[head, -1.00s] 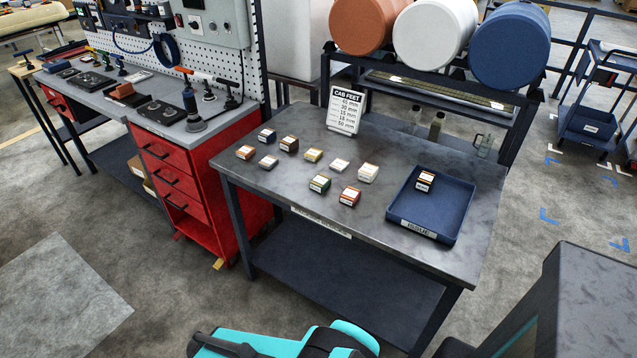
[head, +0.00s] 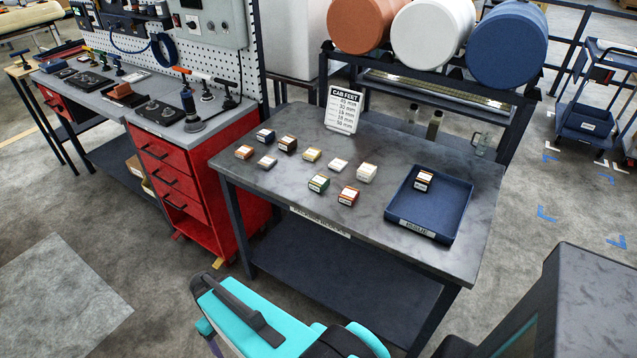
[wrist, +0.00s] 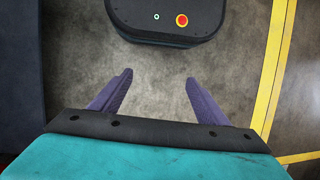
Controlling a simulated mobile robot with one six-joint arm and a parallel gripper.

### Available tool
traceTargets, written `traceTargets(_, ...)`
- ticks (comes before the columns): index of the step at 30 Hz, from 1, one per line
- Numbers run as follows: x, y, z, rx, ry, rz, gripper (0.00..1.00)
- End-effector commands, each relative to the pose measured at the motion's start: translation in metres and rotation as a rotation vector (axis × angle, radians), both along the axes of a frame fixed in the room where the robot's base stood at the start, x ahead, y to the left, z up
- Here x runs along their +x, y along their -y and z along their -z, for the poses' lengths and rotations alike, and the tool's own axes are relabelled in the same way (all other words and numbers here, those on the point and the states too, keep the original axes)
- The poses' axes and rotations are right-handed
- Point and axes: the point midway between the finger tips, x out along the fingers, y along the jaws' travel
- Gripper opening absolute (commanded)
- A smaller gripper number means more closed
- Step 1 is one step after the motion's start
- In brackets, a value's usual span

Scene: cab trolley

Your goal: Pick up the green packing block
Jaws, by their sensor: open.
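The green packing block (head: 318,183) sits on the grey table (head: 263,207) in the head view, in the front row of small blocks. It has a pale label on top. A red block (head: 348,195) stands just to its right. My gripper (wrist: 158,92) shows in the wrist view with its two purple fingers apart and nothing between them. It points down at the floor, away from the blocks. In the head view my teal arm is low in front of the table; the fingertips are not clear there. The green block is not in the wrist view.
Several other labelled blocks stand close behind the green one. A blue tray (head: 462,192) holding one dark block (head: 423,180) is at the table's right. A sign (head: 343,110) stands at the back. A red drawer cabinet (head: 187,187) is left of the table.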

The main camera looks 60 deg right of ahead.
Motion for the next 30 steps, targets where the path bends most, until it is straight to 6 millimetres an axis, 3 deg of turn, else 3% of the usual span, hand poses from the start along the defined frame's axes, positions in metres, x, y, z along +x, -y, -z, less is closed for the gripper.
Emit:
traceTargets(1, 0.014, 0.013, -0.011, 0.008, 0.026, 0.013, 0.69)
traceTargets(6, 0.046, 0.054, -0.046, 0.03, 0.101, 0.03, 0.69)
traceTargets(15, 0.088, 0.137, -0.115, 0.046, 0.24, 0.055, 0.69)
traceTargets(23, 0.104, 0.216, -0.183, 0.031, 0.36, 0.066, 0.69)
traceTargets(30, 0.102, 0.29, -0.25, -0.003, 0.465, 0.067, 0.69)
